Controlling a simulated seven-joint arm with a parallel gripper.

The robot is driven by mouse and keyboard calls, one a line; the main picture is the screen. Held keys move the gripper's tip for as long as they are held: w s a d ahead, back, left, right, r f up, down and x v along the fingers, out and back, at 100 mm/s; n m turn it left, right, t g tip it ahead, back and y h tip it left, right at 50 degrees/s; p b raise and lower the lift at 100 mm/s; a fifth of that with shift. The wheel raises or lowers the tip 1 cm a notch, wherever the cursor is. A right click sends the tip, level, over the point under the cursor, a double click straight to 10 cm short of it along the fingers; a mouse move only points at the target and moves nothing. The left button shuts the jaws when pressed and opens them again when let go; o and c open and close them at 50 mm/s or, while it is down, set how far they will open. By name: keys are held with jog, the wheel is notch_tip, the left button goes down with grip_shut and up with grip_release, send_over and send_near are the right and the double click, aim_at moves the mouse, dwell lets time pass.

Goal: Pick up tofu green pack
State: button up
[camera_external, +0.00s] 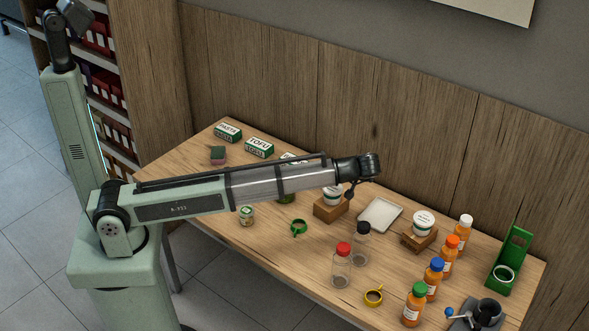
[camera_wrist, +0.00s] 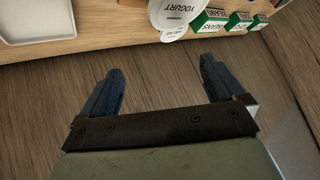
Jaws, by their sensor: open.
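The tofu green pack (camera_external: 259,148) is a green and white box marked TOFU, at the back left of the table, between the pasta pack (camera_external: 228,132) and a third green pack (camera_external: 293,158) partly hidden by my arm. In the wrist view a row of green packs shows at the top right; the middle one (camera_wrist: 238,20) appears to be the tofu. My gripper (camera_external: 368,166) is above the table's back middle, well right of the tofu pack. In the wrist view my gripper (camera_wrist: 160,70) is open, with nothing between its fingers.
A yogurt tub (camera_wrist: 175,12) and a white tray (camera_external: 380,214) are near my gripper. Bottles, such as the green-capped one (camera_external: 414,304), stand at the right. A wooden wall panel (camera_external: 400,130) rises behind the table. A sponge (camera_external: 218,155) lies in front of the packs.

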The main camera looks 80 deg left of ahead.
jog(key=s+a+f+n+g+h, duration=0.1)
jog(key=s+a+n, duration=0.25)
jog(key=a, duration=0.65)
jog(key=s+a+n+g+h, duration=0.1)
jog(key=s+a+n+h, duration=0.15)
jog(key=s+a, duration=0.45)
jog(key=n+h, duration=0.3)
jog(key=n, duration=0.4)
send_near(260, 144)
jog(key=shift+g+y, duration=0.25)
jog(key=shift+g, duration=0.05)
jog(key=shift+x, duration=5.35)
jog(key=shift+w+f, duration=0.2)
jog(key=shift+f, duration=0.05)
jog(key=shift+c, duration=0.3)
jog(key=c, duration=1.1)
